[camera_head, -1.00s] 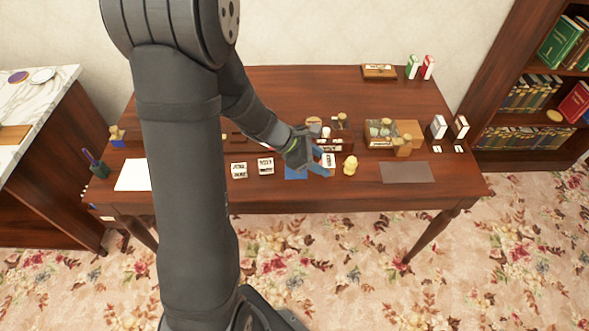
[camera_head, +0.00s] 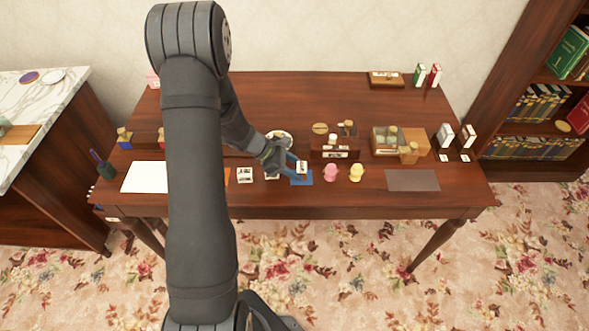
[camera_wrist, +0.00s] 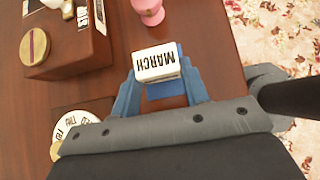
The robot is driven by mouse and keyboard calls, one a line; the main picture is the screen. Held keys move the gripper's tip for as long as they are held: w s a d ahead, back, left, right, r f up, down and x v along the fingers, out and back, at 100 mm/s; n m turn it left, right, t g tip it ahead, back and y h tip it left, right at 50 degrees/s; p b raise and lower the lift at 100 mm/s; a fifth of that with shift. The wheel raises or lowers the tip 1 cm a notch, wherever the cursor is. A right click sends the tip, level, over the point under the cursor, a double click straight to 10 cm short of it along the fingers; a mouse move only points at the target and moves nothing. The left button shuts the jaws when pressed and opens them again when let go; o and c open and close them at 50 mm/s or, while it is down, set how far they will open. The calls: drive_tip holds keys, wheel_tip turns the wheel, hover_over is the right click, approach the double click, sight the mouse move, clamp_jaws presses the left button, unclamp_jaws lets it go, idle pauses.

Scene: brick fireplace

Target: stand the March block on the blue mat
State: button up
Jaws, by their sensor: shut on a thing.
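The March block (camera_wrist: 157,63), white with black lettering, is between the two blue fingers of my gripper (camera_wrist: 160,76) in the wrist view. The lettering faces the wrist camera and reads MARCH. In the head view the white block (camera_head: 302,167) and my gripper (camera_head: 297,171) are at the blue mat (camera_head: 302,181). Blue mat also shows just below the block in the wrist view (camera_wrist: 166,90). My gripper is shut on the block. I cannot tell whether the block touches the mat or hangs just above it; part of the mat is hidden.
A pink piece (camera_head: 330,172) and a yellow piece (camera_head: 356,172) stand just right of the mat. A wooden box (camera_head: 335,148) is behind. A white lettered block (camera_head: 245,175) lies to the left. A grey mat (camera_head: 412,180) and bare table are farther right.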

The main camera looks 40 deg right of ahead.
drive_tip(key=shift+f, duration=0.5)
drive_tip(key=shift+f, duration=0.15)
drive_tip(key=o, duration=1)
drive_tip(key=shift+c, duration=0.2)
drive_tip(key=shift+r, duration=0.2)
drive_tip(key=v, duration=1.2)
